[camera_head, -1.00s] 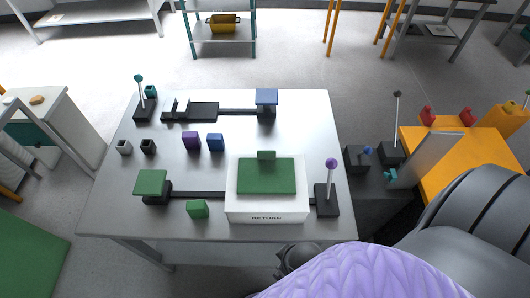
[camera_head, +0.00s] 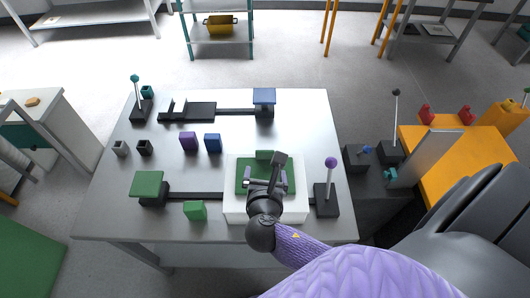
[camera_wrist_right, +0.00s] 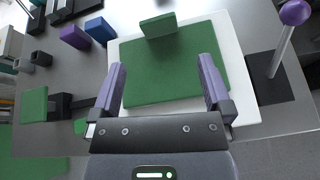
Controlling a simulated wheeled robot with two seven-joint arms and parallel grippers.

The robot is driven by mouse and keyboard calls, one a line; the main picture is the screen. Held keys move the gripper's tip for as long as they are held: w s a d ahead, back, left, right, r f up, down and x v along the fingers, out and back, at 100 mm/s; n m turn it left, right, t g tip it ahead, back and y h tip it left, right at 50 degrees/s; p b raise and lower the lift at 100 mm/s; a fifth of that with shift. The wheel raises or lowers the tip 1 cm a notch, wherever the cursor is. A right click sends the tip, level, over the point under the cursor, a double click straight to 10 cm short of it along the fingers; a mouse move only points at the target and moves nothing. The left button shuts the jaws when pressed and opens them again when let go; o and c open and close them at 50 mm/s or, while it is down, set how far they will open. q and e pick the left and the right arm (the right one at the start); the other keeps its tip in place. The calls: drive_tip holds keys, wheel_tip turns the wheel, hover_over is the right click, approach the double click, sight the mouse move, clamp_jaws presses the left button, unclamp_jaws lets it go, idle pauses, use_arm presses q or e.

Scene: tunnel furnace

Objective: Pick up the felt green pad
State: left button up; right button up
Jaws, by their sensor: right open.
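The felt green pad (camera_head: 246,185) lies flat on a white tray (camera_head: 234,210) on the grey table. A small upright green block stands at its far edge (camera_head: 263,155). In the right wrist view the pad (camera_wrist_right: 175,75) and its upright tab (camera_wrist_right: 158,25) show clearly between and beyond the fingers. My right gripper (camera_head: 272,172) is over the tray; in the wrist view its purple fingers (camera_wrist_right: 163,85) are apart with nothing between them. In the head view my gripper hides part of the pad. My left gripper is not in view.
A purple-knobbed lever (camera_head: 330,164) stands right of the tray. A green cube (camera_head: 195,211) and a green plate on a black base (camera_head: 147,184) are to its left. Purple (camera_head: 188,141) and blue (camera_head: 213,143) blocks stand behind.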

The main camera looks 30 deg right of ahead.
sight(265, 154)
drive_tip(key=w+d+f+b, duration=0.1)
drive_tip(key=w, duration=0.1)
drive_tip(key=w+d+f+n+b, duration=0.1)
drive_tip(key=w+d+f+b, duration=0.1)
drive_tip(key=w, duration=0.1)
drive_tip(key=w+d+f+n+b, duration=0.1)
drive_tip(key=w, duration=0.1)
drive_tip(key=shift+w+d+f+t, duration=0.2)
drive_tip(key=shift+w+d+t, duration=0.1)
drive_tip(key=shift+w+d, duration=0.1)
drive_tip(key=shift+w, duration=0.2)
drive_tip(key=shift+r, duration=0.15)
drive_tip(key=c, duration=1.2)
